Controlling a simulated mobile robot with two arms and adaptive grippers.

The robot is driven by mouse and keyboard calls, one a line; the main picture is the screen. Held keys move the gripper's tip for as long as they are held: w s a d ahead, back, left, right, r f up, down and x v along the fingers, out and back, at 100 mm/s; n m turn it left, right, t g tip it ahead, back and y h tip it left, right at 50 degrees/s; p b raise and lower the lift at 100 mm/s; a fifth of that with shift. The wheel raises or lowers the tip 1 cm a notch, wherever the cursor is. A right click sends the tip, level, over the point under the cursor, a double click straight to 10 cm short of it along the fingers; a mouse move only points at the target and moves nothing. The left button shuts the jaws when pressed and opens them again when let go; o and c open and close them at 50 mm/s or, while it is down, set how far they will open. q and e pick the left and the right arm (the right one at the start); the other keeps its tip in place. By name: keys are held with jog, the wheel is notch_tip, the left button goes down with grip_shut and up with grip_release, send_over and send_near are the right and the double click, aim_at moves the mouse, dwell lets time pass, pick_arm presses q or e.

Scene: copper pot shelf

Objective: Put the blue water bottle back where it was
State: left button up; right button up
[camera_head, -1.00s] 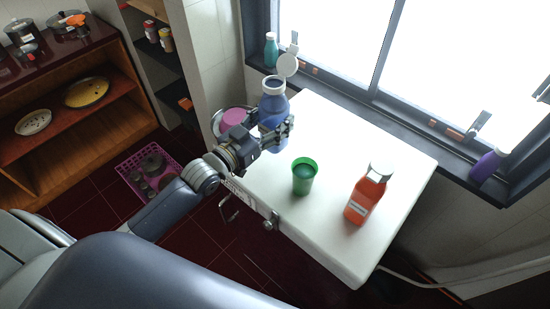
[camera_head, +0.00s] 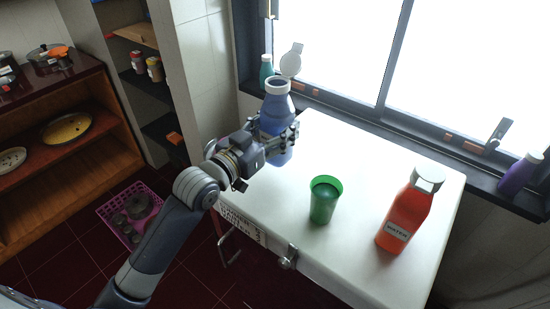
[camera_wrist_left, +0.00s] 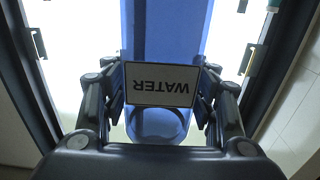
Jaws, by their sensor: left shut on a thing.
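The blue water bottle (camera_head: 276,112) is upright with its white-grey lid flipped open, near the far left corner of the white table (camera_head: 330,150). My left gripper (camera_head: 284,142) is shut on the bottle around its lower body. In the left wrist view the bottle (camera_wrist_left: 165,35) fills the middle, its "WATER" label (camera_wrist_left: 160,85) upside down between the fingers (camera_wrist_left: 160,100). I cannot tell whether its base touches the table. My right gripper is not in view.
A green cup (camera_head: 324,200) and an orange water bottle (camera_head: 408,212) stand on the table. A teal bottle (camera_head: 266,70) and a purple bottle (camera_head: 520,174) stand on the window sill. A pink crate (camera_head: 130,212) with pots is on the floor.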

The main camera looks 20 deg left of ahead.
pick_arm(q)
notch_tip(320, 180, down, 2)
jog(key=shift+f, duration=2.05)
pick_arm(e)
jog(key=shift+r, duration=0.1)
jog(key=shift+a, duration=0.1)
pick_arm(q)
jog(key=shift+f, duration=0.1)
jog(key=o, duration=1.5)
jog(key=shift+f, duration=0.1)
jog(key=shift+c, duration=0.2)
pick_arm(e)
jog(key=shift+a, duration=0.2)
